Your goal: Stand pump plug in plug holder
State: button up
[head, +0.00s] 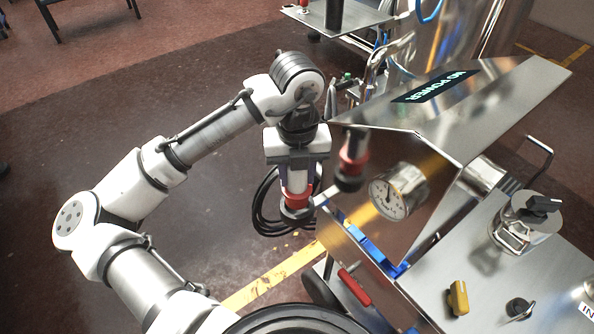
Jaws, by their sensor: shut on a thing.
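My gripper (296,180) points down in the middle of the head view, beside the steel machine. It is shut on the pump plug (296,201), which has a red collar and a dark lower end and hangs roughly upright. The fingers hide part of its upper body. A small pale bracket (326,194) sticks out from the machine's side just right of the plug; it may be the plug holder, but I cannot tell for sure. I cannot tell whether plug and bracket touch. The red and dark shape on the shiny panel looks like the plug's reflection.
A black cable coil (263,207) hangs behind and left of the plug. The steel machine (500,105) carries a pressure gauge (391,197), a blue strip (360,240), a red handle (354,286) and a yellow knob (458,298).

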aim_at(297, 187)
jog(key=shift+f+b, duration=1.55)
jog(key=shift+f, duration=0.7)
jog(key=o, duration=1.3)
jog(key=shift+o, duration=0.2)
jog(key=shift+r, duration=0.1)
notch_tip(297, 187, up, 14)
jog(key=shift+f+p, duration=0.1)
jog(key=shift+p, duration=0.55)
